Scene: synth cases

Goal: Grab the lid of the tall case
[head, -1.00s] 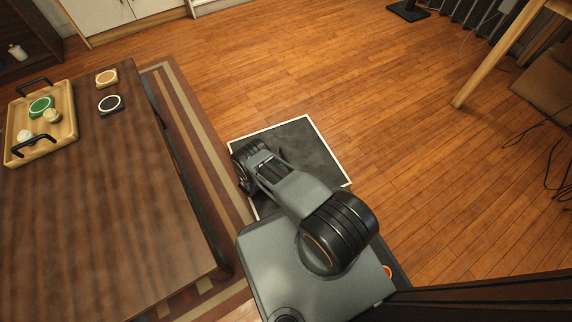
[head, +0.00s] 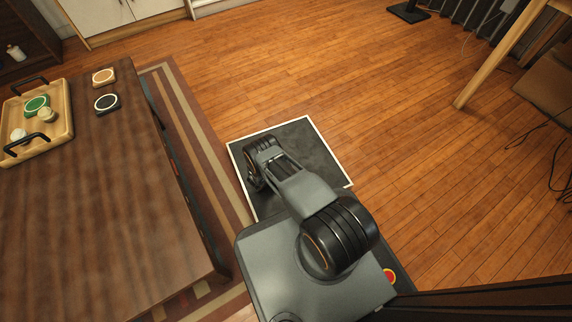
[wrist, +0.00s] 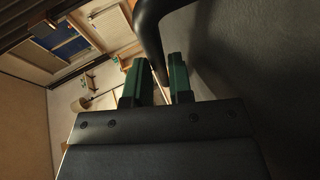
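No tall case with a lid can be made out for certain in either view. In the head view, a small round case with a tan top (head: 104,77) and one with a black, white-ringed top (head: 107,103) lie on the dark wooden table at left. A green-topped round item (head: 36,104) sits in the wooden tray (head: 66,128), with a small cream item (head: 46,115) and a white one (head: 18,135). My gripper (wrist: 160,76) shows two green fingers in the wrist view, apart with nothing between them. It is far from these items; my arm is folded over my base.
The table (head: 110,200) stands left of my base, on a striped rug (head: 180,100). A dark mat with a pale border (head: 312,143) lies under my arm. Open wooden floor (head: 330,65) spreads ahead and right. A wooden furniture leg (head: 490,60) and cables are at right.

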